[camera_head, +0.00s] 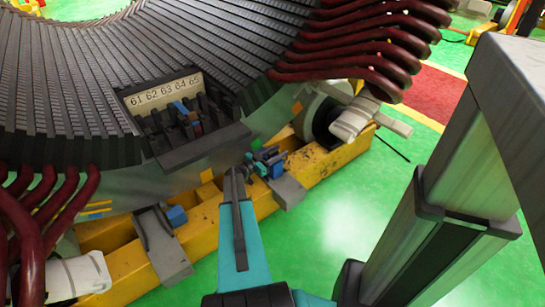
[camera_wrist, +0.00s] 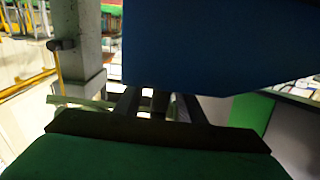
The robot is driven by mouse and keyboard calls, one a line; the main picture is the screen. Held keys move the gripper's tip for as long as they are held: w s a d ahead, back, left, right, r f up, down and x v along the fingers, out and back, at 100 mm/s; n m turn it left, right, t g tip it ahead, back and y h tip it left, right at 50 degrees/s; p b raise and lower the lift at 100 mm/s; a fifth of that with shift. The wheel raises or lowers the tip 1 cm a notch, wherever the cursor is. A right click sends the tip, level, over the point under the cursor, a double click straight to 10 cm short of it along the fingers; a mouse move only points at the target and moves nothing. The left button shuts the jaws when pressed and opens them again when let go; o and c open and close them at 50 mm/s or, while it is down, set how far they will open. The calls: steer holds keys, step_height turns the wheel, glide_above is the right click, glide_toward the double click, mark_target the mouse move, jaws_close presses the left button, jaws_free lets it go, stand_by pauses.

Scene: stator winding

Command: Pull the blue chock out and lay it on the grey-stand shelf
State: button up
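My gripper (camera_head: 236,172) reaches up from the bottom middle of the head view, its dark fingertips beside the yellow beam below the stator. Small blue and green parts (camera_head: 265,162) lie just right of the fingertips, at the top of a grey plate (camera_head: 289,192). A blue block (camera_head: 177,215) sits on another grey plate (camera_head: 165,250) to the left. In the wrist view a large blue surface (camera_wrist: 220,45) fills the upper right, close beyond the gripper (camera_wrist: 155,100). I cannot tell which blue part is the chock, whether the fingers touch it, or which surface is the grey-stand shelf.
The stator (camera_head: 60,90) fills the upper left, with a numbered strip (camera_head: 163,92) and a small blue part (camera_head: 180,108) in its opening. Dark red coil ends (camera_head: 370,45) stick out at the right. The yellow beam (camera_head: 330,152) runs below. Green floor (camera_head: 340,225) is open.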

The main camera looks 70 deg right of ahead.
steer(key=shift+s+d, duration=0.25)
steer(key=shift+d, duration=0.2)
steer(key=shift+c, duration=0.4)
jaws_close()
steer(key=shift+s+a, duration=0.15)
